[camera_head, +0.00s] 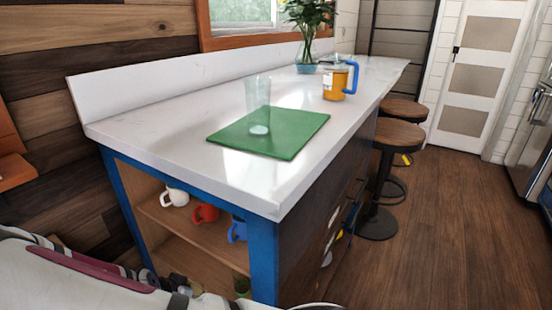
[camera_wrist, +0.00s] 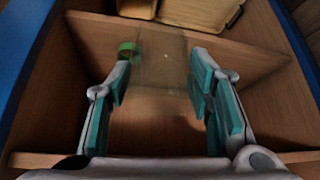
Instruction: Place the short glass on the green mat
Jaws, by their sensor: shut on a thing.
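A clear short glass (camera_wrist: 160,58), faint and see-through, is between the pads of my gripper (camera_wrist: 161,84) in the wrist view. My gripper is shut on it, inside a wooden shelf compartment. The glass's exact rim and base are hard to make out. The green mat (camera_head: 290,135) lies flat on the white counter in the head view. A taller clear glass (camera_head: 258,95) stands upright on the mat. In the head view my gripper cannot be seen; part of my arm shows at the lower left.
A jug of orange drink with a blue handle (camera_head: 335,80) and a flower vase (camera_head: 306,60) stand farther back on the counter. White (camera_head: 175,196) and red (camera_head: 205,213) mugs sit on the upper shelf. A green ring-like item (camera_wrist: 127,48) is near the held glass. Shelf walls flank my gripper.

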